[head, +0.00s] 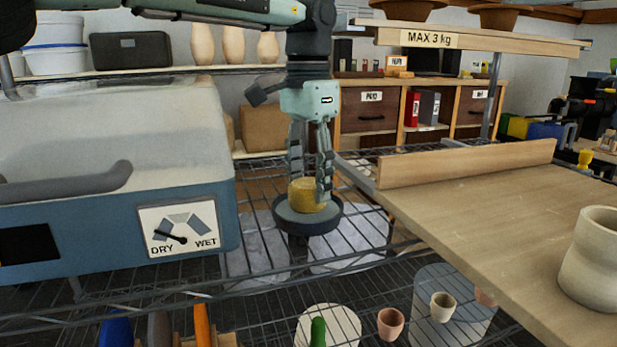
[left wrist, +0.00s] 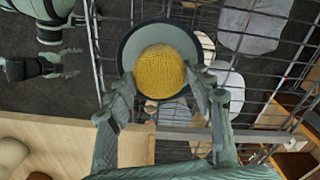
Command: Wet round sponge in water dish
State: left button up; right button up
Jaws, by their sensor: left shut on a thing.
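A round yellow sponge (head: 306,195) is between the fingers of my left gripper (head: 310,190), which comes down from above and is shut on it. The sponge is at the dark round water dish (head: 308,222), inside its rim as seen in the head view. In the left wrist view the sponge (left wrist: 159,72) covers much of the dish (left wrist: 203,45), with the fingers of the left gripper (left wrist: 158,95) on either side. I cannot tell whether the sponge touches the dish's bottom. My right gripper is not in the head view.
A blue and grey box with a DRY-WET dial (head: 178,230) stands left of the dish. A wooden board (head: 480,215) with a raised edge lies to the right, bearing a pale vase (head: 592,262). Wire shelving (head: 255,305) runs below, with small pots (head: 391,323) under it.

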aim_at(309, 183)
pick_arm(q)
jog(key=shift+f+b, duration=0.55)
jog(key=shift+b, duration=0.05)
dwell(1.6)
jog(key=shift+r+p, duration=2.45)
jog(key=shift+r, duration=1.15)
jog(key=shift+f, duration=0.1)
